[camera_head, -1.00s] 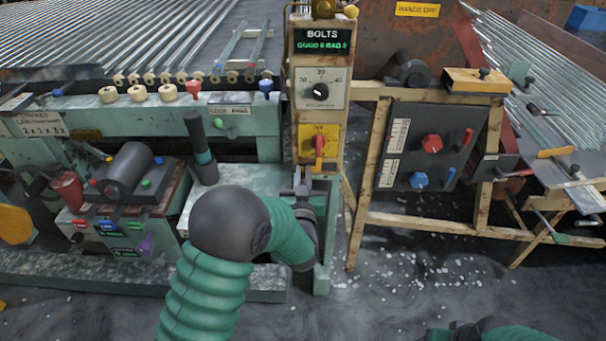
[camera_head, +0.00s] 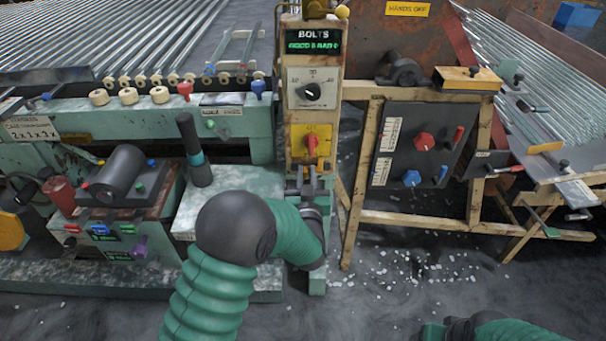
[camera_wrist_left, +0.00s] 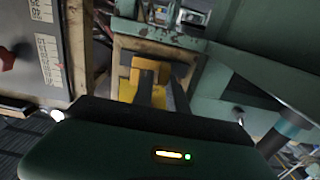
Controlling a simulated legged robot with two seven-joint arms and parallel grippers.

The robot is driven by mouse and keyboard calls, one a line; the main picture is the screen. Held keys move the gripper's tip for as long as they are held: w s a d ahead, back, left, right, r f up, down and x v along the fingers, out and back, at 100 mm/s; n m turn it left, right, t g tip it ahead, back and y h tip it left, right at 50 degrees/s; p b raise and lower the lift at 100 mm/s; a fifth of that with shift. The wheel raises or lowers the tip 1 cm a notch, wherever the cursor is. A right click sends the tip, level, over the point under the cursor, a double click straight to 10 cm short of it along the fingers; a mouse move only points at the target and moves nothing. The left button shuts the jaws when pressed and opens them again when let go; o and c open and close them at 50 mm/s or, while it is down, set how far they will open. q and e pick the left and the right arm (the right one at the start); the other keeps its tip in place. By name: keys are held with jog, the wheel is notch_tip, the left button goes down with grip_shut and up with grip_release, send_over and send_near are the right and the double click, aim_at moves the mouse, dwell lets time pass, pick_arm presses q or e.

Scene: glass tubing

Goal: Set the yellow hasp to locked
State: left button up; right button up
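A yellow panel (camera_head: 326,136) with a red handle (camera_head: 311,146) is on the front of the tan post below the dial. In the left wrist view a yellow bracket-shaped piece (camera_wrist_left: 150,72), perhaps the hasp, stands in a worn frame straight ahead of the fingers. My left gripper (camera_head: 306,172) points at the post just under the yellow panel. Its two dark fingers are close to the yellow piece; I cannot tell whether they touch it or how far they are closed. My right gripper (camera_head: 432,331) is at the bottom edge, mostly cut off.
A dial (camera_head: 312,92) and a BOLTS display are above the yellow panel. A dark upright lever (camera_head: 195,150) stands left of my left arm. A dark panel with red and blue knobs (camera_head: 424,141) hangs on a wooden frame at right. White pellets litter the floor.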

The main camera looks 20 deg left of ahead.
pick_arm(q)
jog(key=o, duration=0.3)
jog(key=shift+d, duration=0.15)
jog(key=p+v, duration=0.3)
jog(key=v, duration=1.3)
jog(key=shift+s+d, duration=0.15)
jog(key=shift+s, duration=0.2)
